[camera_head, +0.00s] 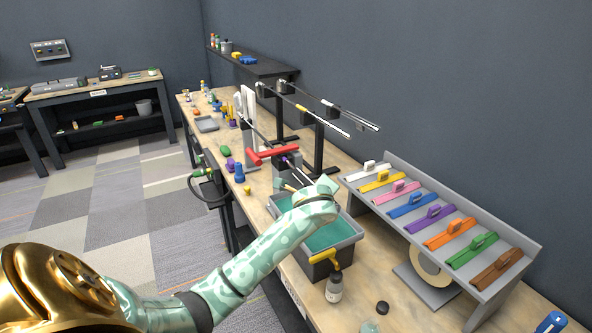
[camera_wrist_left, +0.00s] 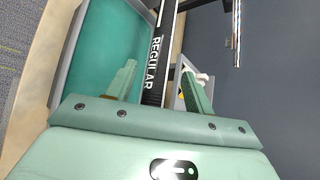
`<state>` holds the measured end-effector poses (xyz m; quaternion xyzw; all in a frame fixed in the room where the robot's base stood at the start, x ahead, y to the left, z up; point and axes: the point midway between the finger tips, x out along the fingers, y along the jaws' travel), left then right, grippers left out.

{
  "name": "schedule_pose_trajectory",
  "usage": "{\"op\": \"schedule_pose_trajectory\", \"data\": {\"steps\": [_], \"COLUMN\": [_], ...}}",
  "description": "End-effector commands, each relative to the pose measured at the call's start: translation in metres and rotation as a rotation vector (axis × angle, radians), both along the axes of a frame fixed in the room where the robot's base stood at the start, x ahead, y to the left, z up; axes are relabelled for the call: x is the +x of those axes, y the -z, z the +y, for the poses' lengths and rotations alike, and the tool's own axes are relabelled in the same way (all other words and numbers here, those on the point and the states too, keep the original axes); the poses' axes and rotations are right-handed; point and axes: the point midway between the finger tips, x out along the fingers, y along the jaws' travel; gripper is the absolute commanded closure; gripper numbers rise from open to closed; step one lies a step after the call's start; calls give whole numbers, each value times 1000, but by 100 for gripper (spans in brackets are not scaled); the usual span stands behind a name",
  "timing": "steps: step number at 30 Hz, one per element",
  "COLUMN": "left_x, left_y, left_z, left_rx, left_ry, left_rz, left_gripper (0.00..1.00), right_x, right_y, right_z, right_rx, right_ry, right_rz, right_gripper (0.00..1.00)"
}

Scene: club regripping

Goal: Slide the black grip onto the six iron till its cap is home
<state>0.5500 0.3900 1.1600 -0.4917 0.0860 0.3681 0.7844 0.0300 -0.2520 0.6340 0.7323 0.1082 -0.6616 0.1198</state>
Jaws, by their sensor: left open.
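In the left wrist view a dark bar lettered "REGULAR" (camera_wrist_left: 154,65) runs between the fingers of my left gripper (camera_wrist_left: 157,82). The fingers stand apart on either side of it. I cannot tell whether the bar is the black grip or a banded part of the shaft. In the head view my left gripper (camera_head: 316,192) is over the tray, at the near end of a club shaft (camera_head: 298,172) that comes from the red-handled vise (camera_head: 272,155). The hand hides the shaft's end, and no cap can be made out. My right gripper is out of view.
A grey tray with a green inside (camera_head: 343,246) lies under the hand. Clubs rest on stands (camera_head: 320,150) behind.

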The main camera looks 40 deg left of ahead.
Motion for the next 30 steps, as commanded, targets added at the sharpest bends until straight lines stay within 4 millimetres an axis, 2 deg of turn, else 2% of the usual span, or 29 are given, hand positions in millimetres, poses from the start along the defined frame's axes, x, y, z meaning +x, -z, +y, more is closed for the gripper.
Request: {"op": "schedule_pose_trajectory", "data": {"steps": [1,9,13,18,26,29,30], "left_x": [-9,-62,-81,-94,-98,-111,-121], "left_y": [-9,-46,-58,-66,-65,-48,-35], "left_z": [-8,-44,-57,-65,-67,-70,-72], "left_rx": [-3,-4,-4,-2,-6,-71,-120], "left_ry": [3,2,2,1,-1,-32,-56], "left_rz": [-3,-2,-1,-1,0,-10,-17], "left_gripper": [47,47,47,47,47,47,47], "right_x": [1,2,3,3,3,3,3], "right_y": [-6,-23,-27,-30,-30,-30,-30], "right_z": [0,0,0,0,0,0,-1], "right_rx": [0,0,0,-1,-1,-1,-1], "right_ry": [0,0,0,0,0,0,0], "right_rz": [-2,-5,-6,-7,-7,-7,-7], "right_gripper": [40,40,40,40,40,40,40]}}
